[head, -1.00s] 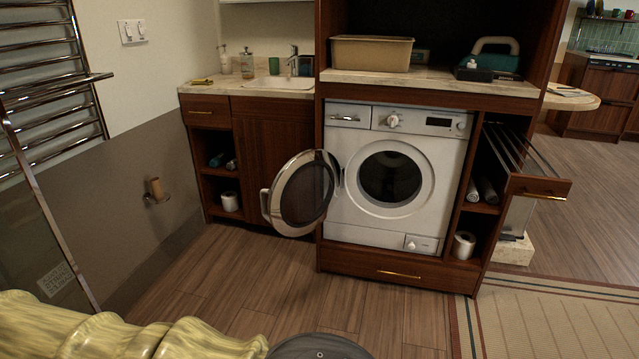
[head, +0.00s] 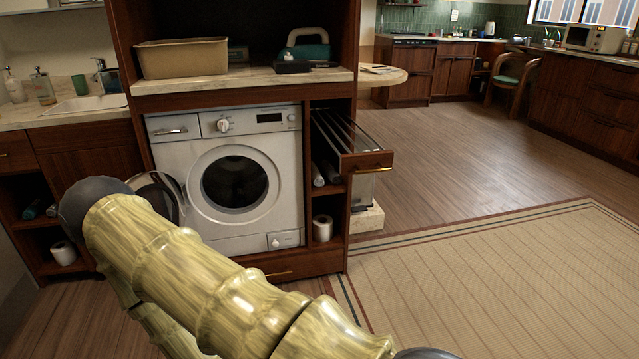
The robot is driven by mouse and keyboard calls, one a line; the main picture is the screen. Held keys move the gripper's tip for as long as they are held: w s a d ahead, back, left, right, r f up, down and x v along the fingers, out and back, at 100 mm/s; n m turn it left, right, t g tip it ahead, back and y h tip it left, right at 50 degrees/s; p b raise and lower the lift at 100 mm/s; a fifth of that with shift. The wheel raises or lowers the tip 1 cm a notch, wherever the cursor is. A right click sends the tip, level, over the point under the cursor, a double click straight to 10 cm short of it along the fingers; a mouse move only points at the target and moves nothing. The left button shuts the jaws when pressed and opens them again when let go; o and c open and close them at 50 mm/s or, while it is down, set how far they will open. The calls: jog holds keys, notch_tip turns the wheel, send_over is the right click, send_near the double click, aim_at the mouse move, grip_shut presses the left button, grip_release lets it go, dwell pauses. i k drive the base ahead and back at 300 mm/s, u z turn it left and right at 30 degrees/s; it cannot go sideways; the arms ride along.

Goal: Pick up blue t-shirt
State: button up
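No blue t-shirt can be made out in the head view. The washing machine (head: 270,150) stands in the wooden cabinet with its round door swung open to the left. The inside of its drum (head: 234,183) is dark, and I cannot tell whether anything lies in it. My yellow-green arm crosses the lower left and middle of the view and hides part of the open door (head: 160,190). My gripper is not in view.
A pull-out rack (head: 352,140) juts from the cabinet right of the washer. A tan bin (head: 180,58) stands on the counter above. A beige rug (head: 520,280) and open wooden floor (head: 450,160) lie to the right. A sink counter (head: 60,112) is at left.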

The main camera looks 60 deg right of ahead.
aim_at(238, 197)
jog(key=z, duration=1.05)
jog(key=i, duration=0.15)
